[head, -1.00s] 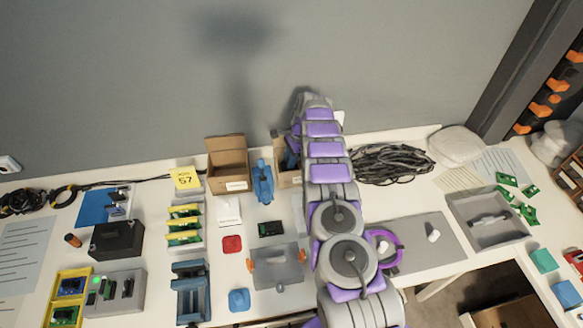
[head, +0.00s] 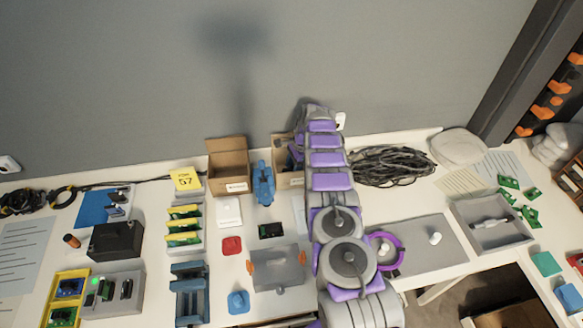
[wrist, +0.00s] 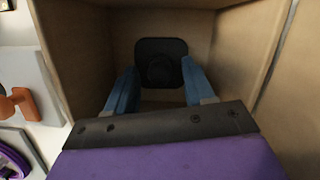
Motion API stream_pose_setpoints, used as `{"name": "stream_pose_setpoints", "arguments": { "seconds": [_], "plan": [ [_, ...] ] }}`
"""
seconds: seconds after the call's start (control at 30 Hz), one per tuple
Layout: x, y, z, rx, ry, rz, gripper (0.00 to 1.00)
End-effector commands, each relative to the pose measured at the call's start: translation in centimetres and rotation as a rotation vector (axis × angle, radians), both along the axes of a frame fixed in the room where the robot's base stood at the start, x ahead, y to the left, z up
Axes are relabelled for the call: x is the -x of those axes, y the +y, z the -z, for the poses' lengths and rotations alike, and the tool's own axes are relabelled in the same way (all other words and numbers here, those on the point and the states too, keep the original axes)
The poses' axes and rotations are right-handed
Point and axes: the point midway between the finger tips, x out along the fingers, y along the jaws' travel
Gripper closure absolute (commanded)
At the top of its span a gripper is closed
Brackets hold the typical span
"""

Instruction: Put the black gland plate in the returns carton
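The black gland plate (wrist: 160,48) is inside a cardboard carton (wrist: 238,50) in the wrist view, a dark rounded square with a round darker middle. My gripper (wrist: 160,75) reaches into this carton with its two blue fingers spread apart. The plate shows beyond and between the fingertips; no finger is seen closed on it. In the head view my arm covers most of the right-hand carton (head: 283,152), and the gripper and plate are hidden there. I cannot read the carton labels.
Another open carton (head: 228,182) stands to the left, with a blue object (head: 264,184) between the two cartons. A coil of black cable (head: 392,165) lies right of my arm. A grey tray (head: 490,240) is further right. Carton walls are close around my gripper.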

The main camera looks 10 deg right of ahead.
Motion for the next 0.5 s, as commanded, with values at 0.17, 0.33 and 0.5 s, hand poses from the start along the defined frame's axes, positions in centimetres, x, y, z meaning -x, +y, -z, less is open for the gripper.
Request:
{"name": "stream_pose_setpoints", "arguments": {
  "seconds": [0.17, 0.33, 0.5],
  "plan": [
    [0.1, -0.1, 0.1, 0.000, 0.002, 0.001, 0.47],
    [0.1, 0.1, -0.3, 0.004, 0.003, 0.001, 0.47],
    [0.0, -0.2, -2.1, 0.005, 0.000, 0.002, 0.47]
  ]
}}
